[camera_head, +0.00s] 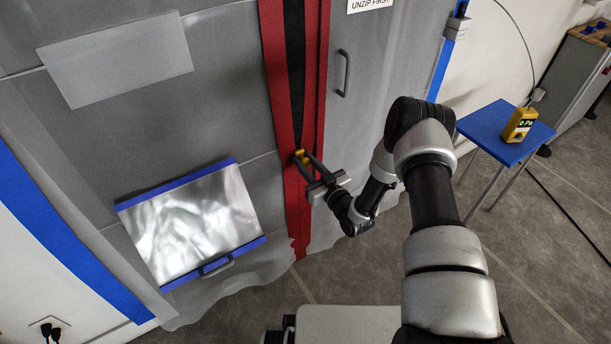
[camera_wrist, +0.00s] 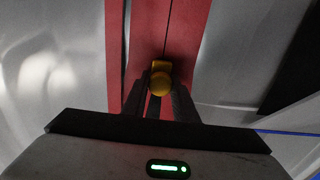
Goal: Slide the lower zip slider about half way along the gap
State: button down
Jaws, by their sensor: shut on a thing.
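The red zip strip (camera_head: 292,212) runs down the grey sheet, with a dark gap (camera_head: 296,75) between its two sides above the slider. The yellow lower zip slider (camera_head: 299,155) sits on the strip at the bottom end of the dark gap. In the wrist view the slider (camera_wrist: 161,80) shows between my fingertips, with the red strip (camera_wrist: 185,35) behind it. My gripper (camera_head: 305,160) is shut on the slider, reaching it from the lower right. The fingers hide part of the slider. An upper slider is not in view.
A clear window panel (camera_head: 200,225) with blue edges is left of the strip. A dark handle (camera_head: 344,73) is on the sheet to the right. A blue stool (camera_head: 490,130) with a yellow meter (camera_head: 520,125) stands at right.

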aim_at(305, 159)
notch_tip(305, 159, up, 24)
jog(key=p, duration=0.6)
jog(key=shift+p, duration=0.4)
jog(key=shift+f, duration=0.15)
jog(key=c, duration=1.4)
grip_release()
jog(key=shift+a, duration=0.1)
jog(key=shift+c, duration=0.2)
jog(key=b+v, duration=0.1)
jog(key=v, duration=1.6)
jog(key=shift+s, duration=0.2)
jog(key=shift+w, duration=0.1)
